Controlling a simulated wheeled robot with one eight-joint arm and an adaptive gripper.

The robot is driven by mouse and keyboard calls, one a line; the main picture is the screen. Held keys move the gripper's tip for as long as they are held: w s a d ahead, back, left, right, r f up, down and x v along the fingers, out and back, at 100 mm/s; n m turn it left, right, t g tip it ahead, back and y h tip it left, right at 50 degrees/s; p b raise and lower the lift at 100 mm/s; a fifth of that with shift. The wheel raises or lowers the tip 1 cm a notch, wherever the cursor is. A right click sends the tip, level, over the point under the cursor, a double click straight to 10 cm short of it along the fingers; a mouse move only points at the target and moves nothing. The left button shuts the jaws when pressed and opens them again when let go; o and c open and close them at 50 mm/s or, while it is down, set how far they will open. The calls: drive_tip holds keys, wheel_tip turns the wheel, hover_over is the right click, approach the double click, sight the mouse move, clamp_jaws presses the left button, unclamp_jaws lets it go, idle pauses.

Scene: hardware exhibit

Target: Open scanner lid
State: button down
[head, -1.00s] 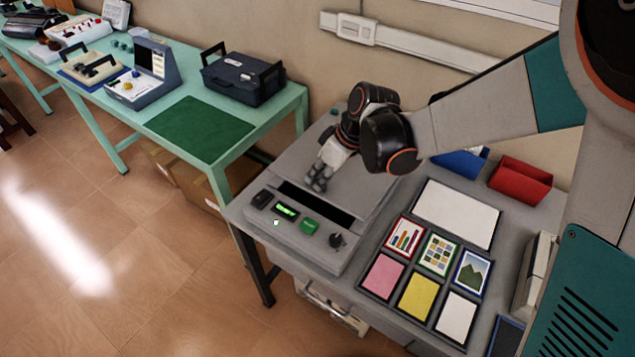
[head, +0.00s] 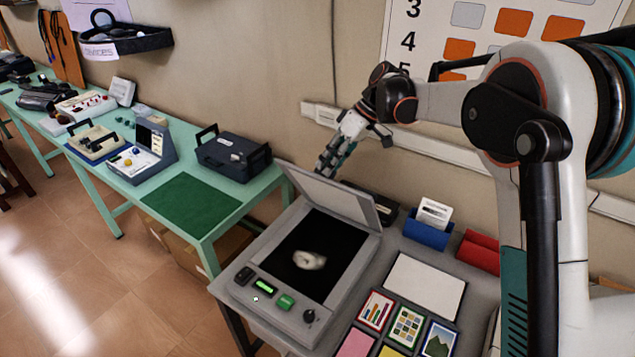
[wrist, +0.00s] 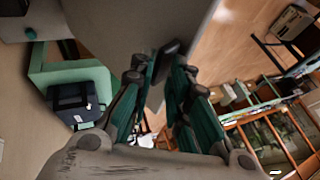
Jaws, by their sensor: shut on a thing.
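The grey scanner (head: 268,318) stands on the table in the head view. Its lid (head: 325,190) is raised and tilted up at the back, and the black glass (head: 330,235) is uncovered. A pale, roundish patch (head: 310,260) shows on the glass. My gripper (head: 328,162) is at the raised lid's upper edge. In the wrist view, my gripper (wrist: 165,65) has its fingers on either side of a dark tab (wrist: 165,57) at the grey lid's edge (wrist: 120,25). The exact contact is partly hidden by the fingers.
A green table with a dark case (head: 232,155) stands at left. A blue bin (head: 428,228) and a red bin (head: 478,250) stand right of the scanner. Picture cards and a white panel (head: 425,285) lie at the right. The wall is close behind.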

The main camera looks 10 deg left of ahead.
drive_tip(key=w+d+g+p, duration=0.1)
drive_tip(key=w+d, duration=0.3)
drive_tip(key=w, duration=0.4)
drive_tip(key=shift+w+d+r+p, duration=0.15)
drive_tip(key=shift+w+p, duration=0.1)
drive_tip(key=shift+p, duration=0.05)
drive_tip(key=c, duration=1.7)
unclamp_jaws()
drive_tip(key=shift+w, duration=0.15)
drive_tip(key=o, duration=0.5)
drive_tip(key=shift+w+f, duration=0.25)
drive_tip(key=shift+w, duration=0.05)
drive_tip(key=shift+s, duration=0.1)
drive_tip(key=shift+c, duration=0.2)
drive_tip(key=shift+s+r, duration=0.1)
drive_tip(key=shift+r, duration=0.05)
drive_tip(key=shift+c, duration=0.8)
